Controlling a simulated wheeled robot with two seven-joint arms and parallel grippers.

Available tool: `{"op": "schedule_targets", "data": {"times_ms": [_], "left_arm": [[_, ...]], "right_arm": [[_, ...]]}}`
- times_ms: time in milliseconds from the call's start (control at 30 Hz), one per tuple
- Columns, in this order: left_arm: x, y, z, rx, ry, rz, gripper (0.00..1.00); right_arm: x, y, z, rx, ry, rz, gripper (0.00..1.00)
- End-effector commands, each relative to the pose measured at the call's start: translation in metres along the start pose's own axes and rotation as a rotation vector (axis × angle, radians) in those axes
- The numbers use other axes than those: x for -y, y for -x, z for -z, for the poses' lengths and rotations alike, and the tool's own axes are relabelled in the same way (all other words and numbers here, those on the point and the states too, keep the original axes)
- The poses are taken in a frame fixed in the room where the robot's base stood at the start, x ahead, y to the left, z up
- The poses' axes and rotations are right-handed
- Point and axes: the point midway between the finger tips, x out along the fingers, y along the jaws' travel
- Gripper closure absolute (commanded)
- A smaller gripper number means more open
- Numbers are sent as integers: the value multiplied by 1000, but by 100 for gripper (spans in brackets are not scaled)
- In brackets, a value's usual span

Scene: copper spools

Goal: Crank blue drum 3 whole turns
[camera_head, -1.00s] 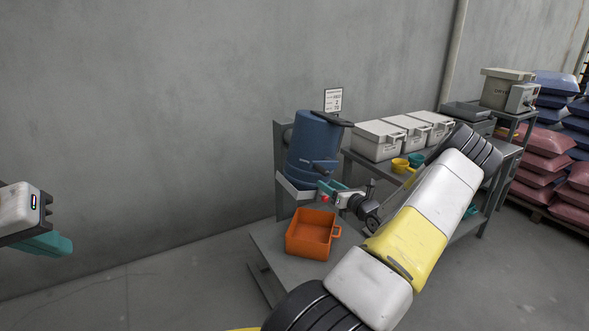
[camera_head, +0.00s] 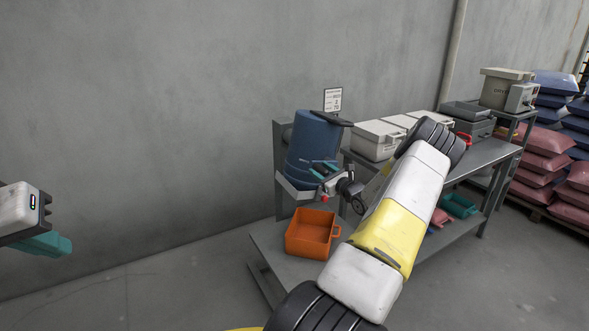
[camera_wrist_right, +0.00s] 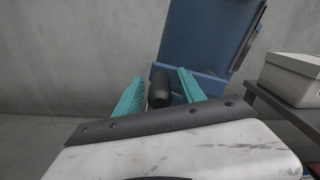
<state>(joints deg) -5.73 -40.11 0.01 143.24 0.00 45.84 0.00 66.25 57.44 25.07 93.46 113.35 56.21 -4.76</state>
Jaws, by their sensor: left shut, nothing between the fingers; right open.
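The blue drum (camera_head: 312,140) is mounted on a grey stand, with a dark piece across its top. My right gripper (camera_head: 325,170) is at the front of the drum's lower part. In the right wrist view the drum (camera_wrist_right: 205,40) is straight ahead. There the teal fingers of my right gripper (camera_wrist_right: 160,92) are apart, with a black crank grip (camera_wrist_right: 159,88) between them; I cannot tell whether they touch it. My left gripper (camera_head: 68,244) is shut and empty at the far left, away from the drum.
An orange bin (camera_head: 311,232) sits on the low platform below the drum. White lidded boxes (camera_head: 376,140) stand on the bench at right, partly behind my right arm. Stacked sacks (camera_head: 545,150) are at the far right. A grey wall is behind.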

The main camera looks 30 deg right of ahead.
Motion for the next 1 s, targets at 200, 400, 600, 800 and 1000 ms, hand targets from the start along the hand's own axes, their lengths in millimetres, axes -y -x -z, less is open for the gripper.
{"op": "schedule_targets", "data": {"times_ms": [200, 400, 600, 800, 1000], "left_arm": [[0, 0, 0, 0, 0, 0, 100], [0, 0, 0, 0, 0, 0, 100], [0, 0, 0, 0, 0, 0, 100], [0, 0, 0, 0, 0, 0, 100], [0, 0, 0, 0, 0, 0, 100]], "right_arm": [[0, -1, 0, -1, -1, 0, 53], [0, -1, 0, -1, -1, 0, 85], [0, -1, 0, -1, -1, 0, 100], [0, -1, 0, -1, -1, 0, 100], [0, -1, 0, -1, 0, -1, 100]]}}
